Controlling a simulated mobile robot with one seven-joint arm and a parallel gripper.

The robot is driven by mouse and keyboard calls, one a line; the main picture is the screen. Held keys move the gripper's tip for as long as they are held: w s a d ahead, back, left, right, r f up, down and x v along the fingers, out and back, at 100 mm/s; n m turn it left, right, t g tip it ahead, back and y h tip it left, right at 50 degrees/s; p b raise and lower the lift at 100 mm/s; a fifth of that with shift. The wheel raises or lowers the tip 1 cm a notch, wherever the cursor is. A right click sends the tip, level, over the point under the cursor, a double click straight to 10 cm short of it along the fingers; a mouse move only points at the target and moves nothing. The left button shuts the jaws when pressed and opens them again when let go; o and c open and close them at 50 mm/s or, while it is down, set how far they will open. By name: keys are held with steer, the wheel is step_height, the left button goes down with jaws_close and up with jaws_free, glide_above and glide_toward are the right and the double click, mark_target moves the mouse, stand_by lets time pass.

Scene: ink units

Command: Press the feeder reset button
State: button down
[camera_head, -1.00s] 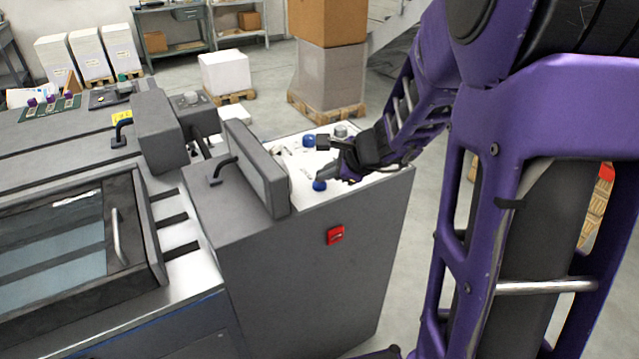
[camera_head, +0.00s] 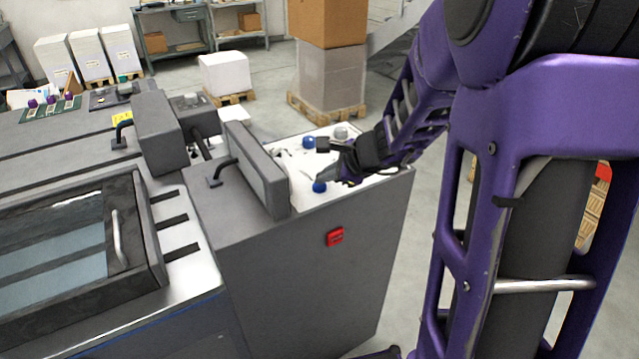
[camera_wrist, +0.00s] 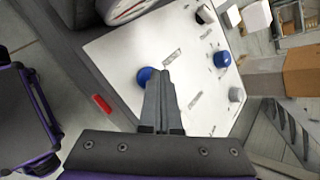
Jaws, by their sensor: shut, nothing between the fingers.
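A white control panel (camera_wrist: 112,48) tops the grey cabinet and carries two blue round buttons. The near blue button (camera_head: 319,186) also shows in the wrist view (camera_wrist: 142,76), partly covered by my fingers. The far blue button (camera_head: 308,142) shows in the wrist view (camera_wrist: 222,60), well to the right of my fingers. My gripper (camera_wrist: 159,76) is shut and empty, its tips over the panel beside the near blue button. I cannot tell whether they touch it. In the head view my gripper (camera_head: 337,178) is small and dark. The panel's labels are too small to read.
A grey knob (camera_wrist: 236,94) and a black knob (camera_wrist: 205,14) stand on the panel. A grey upright box (camera_head: 258,172) borders the panel on the left. A red switch (camera_head: 335,237) is on the cabinet front. Stacked cartons (camera_head: 328,75) stand behind.

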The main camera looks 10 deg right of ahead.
mark_target(324, 187)
steer(key=shift+r, duration=0.55)
step_height(324, 187, up, 5)
steer(key=p, duration=0.4)
steer(key=shift+r+p, duration=0.1)
steer(key=shift+p, duration=0.3)
stand_by(0.3)
